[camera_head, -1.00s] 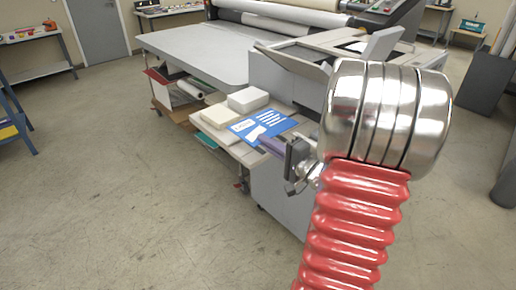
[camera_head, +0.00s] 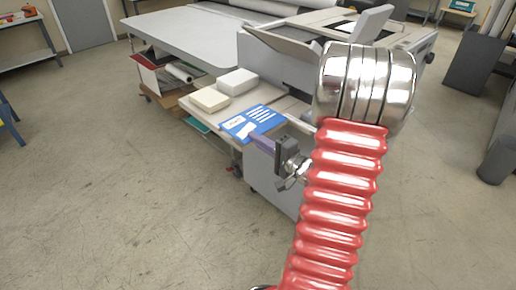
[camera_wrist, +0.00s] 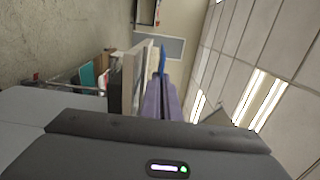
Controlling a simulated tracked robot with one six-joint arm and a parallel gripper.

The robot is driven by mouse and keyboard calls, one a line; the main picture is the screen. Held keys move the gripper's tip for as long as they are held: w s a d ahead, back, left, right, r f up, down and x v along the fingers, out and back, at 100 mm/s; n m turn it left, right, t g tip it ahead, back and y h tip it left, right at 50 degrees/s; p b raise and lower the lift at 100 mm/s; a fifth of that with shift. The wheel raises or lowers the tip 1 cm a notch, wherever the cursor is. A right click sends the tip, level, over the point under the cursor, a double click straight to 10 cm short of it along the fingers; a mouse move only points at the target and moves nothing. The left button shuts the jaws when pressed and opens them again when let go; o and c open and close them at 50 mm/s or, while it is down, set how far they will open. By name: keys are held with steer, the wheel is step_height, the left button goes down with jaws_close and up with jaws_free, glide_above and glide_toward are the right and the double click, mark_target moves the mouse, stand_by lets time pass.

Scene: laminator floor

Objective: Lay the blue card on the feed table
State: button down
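The blue card (camera_head: 252,122), with white print, is gripped at its near edge by the purple fingers of my gripper (camera_head: 262,144). In the wrist view the card (camera_wrist: 162,60) shows edge-on as a thin blue strip beyond the fingertips (camera_wrist: 161,98), which are closed on it. The card overlaps the front of a low side surface in the picture; I cannot tell whether it touches. The large grey table (camera_head: 180,40) in front of the rollers, apparently the feed table, lies farther back. Its visible top is bare.
A white block (camera_head: 238,82) and a cream block (camera_head: 209,98) stand on the low side surface (camera_head: 196,113). A grey machine housing (camera_head: 278,65) with an open lid stands right of the grey table. Rolls and boxes fill the shelf below. The floor (camera_head: 120,200) at left is clear.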

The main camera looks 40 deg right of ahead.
steer(key=shift+f, duration=2.05)
steer(key=shift+f, duration=0.1)
steer(key=c, duration=2)
jaws_free()
steer(key=shift+s+d, duration=0.15)
steer(key=shift+s, duration=2.85)
steer(key=shift+s+d, duration=0.15)
steer(key=shift+s, duration=2.85)
